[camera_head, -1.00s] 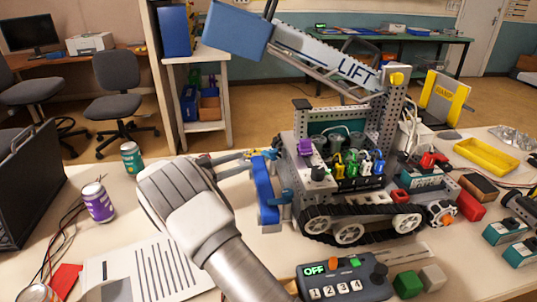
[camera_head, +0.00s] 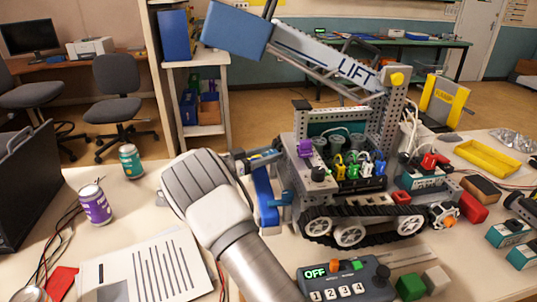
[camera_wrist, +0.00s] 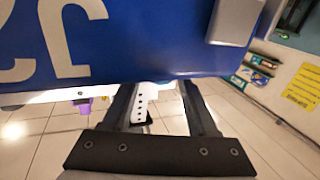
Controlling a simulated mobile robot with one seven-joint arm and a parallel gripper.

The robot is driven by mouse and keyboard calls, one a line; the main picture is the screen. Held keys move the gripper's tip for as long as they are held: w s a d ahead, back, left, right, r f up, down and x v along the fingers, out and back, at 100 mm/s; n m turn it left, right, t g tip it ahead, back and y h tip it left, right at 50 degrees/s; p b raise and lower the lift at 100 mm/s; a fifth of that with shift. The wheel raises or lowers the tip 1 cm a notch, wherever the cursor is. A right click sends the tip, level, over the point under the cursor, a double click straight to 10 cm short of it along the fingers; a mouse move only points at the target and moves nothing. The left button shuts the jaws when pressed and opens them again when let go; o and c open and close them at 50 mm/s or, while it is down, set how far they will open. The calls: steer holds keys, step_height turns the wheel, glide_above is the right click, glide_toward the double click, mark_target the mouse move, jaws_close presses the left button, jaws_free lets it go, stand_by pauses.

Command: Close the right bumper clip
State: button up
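A tracked robot (camera_head: 360,200) stands on the table with a blue bumper (camera_head: 264,190) at its left end. My gripper (camera_head: 265,157) is at the bumper's upper edge, its fingers partly hidden. In the wrist view, a blue panel with white markings, apparently the bumper (camera_wrist: 150,50), fills the top. A grey block (camera_wrist: 235,20), perhaps a clip, sits at its right end. My gripper (camera_wrist: 157,88) has both fingers apart below the panel, with a white perforated strip (camera_wrist: 140,103) visible between them. I cannot tell whether they touch the panel. The right clip's state is unclear.
A control box (camera_head: 345,280) reading OFF lies in front of the robot, beside green and white blocks. A raised LIFT arm (camera_head: 325,58) overhangs the robot.

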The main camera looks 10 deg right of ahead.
jaws_close()
steer(key=shift+s+r+n+t+y+p, duration=0.15)
steer(key=shift+n+t+y+p, duration=0.25)
steer(key=shift+n+t+p, duration=0.4)
steer(key=shift+s+d+n+t+y+p, duration=0.15)
steer(key=shift+n+t+y, duration=0.6)
steer(key=shift+t, duration=0.4)
steer(key=shift+w+n+t+y+p, duration=0.15)
steer(key=shift+n+t+y, duration=0.6)
steer(key=shift+t, duration=0.4)
steer(key=shift+s, duration=0.1)
steer(key=shift+o, duration=1.2)
jaws_free()
steer(key=shift+f, duration=0.2)
